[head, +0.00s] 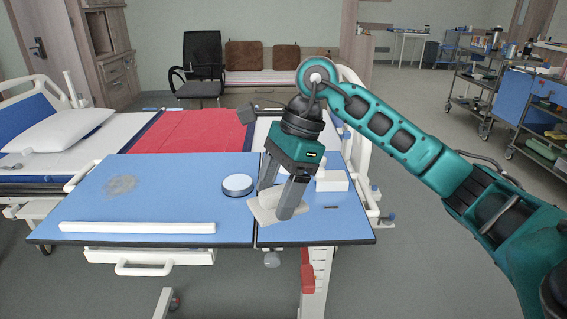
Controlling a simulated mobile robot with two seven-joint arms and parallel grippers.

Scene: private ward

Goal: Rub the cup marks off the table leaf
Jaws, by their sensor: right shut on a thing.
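The blue table leaf (160,172) stands in front of me, with a seam dividing it from a narrower part at the right. A grey smudged mark (122,184) shows on its left part. My right gripper (274,207) is over the right part, near the seam. It is shut on a flat, pale cloth or pad (262,215), which is at or just above the surface; I cannot tell whether it touches. The pad is well to the right of the mark. My left gripper is not in view.
A round white-topped dark object (237,184) stands left of my gripper. A long white bar (138,227) lies along the front edge. White boxes (332,180) stand behind the gripper at right. The bed with a red blanket (190,131) is behind the table.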

